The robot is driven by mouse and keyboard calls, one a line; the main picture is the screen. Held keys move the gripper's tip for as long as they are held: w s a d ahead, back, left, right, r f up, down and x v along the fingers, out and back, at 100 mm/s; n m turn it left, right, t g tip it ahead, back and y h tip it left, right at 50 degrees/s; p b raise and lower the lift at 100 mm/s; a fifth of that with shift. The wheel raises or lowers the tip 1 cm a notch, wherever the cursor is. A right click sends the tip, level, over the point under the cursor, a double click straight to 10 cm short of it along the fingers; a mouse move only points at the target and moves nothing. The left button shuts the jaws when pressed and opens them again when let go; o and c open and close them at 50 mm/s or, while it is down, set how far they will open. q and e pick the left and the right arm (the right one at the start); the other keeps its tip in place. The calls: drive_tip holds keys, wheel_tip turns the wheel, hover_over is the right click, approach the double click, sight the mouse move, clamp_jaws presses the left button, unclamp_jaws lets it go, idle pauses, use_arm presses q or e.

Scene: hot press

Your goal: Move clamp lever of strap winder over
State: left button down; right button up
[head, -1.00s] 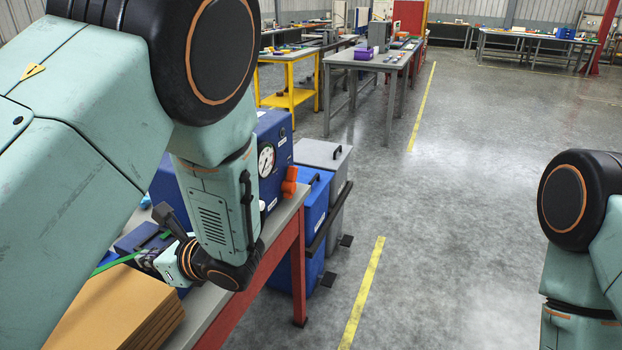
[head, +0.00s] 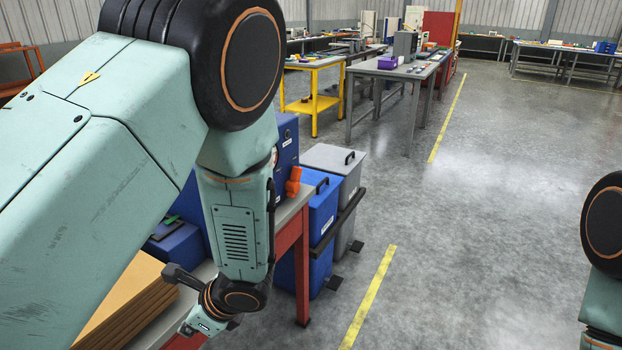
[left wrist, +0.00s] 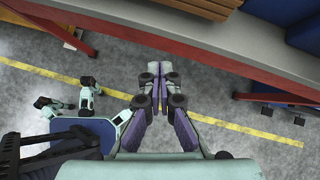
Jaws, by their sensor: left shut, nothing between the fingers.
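My left gripper (left wrist: 164,72) shows in the left wrist view, its two purple-grey fingers shut together and empty. The fingers are over the floor, just off the bench's front edge, touching nothing. In the head view my left wrist hangs low by the bench edge, and the fingertips are not clear. A blue unit (head: 175,246) with a bit of green stands on the bench, largely covered by my left arm. I cannot make out the strap winder or its clamp lever. My right arm shows only at the right edge, with its gripper out of view.
The bench (head: 289,214) has a grey top and red frame. Brown flat boards (head: 125,305) are stacked on it. A blue bin (head: 322,215) and a grey bin (head: 345,165) stand beside it. A yellow line (head: 370,295) crosses open floor to the right.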

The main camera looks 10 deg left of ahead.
use_arm(q)
drive_tip(key=s+d+f+n+h+b, duration=0.2)
drive_tip(key=s+d+f+n+h, duration=0.6)
drive_tip(key=s+d+f+n, duration=0.3)
drive_tip(key=s+a+f+n+b, duration=0.2)
drive_tip(key=s+f+n, duration=0.4)
drive_tip(key=s, duration=0.3)
drive_tip(key=shift+s+a+f+n, duration=0.15)
drive_tip(key=shift+s+f+n, duration=0.1)
drive_tip(key=shift+s+n, duration=0.15)
use_arm(e)
wheel_tip(320, 180, down, 4)
drive_tip(key=shift+w+d, duration=0.1)
drive_tip(key=shift+c, duration=0.8)
use_arm(q)
drive_tip(key=shift+w, duration=0.1)
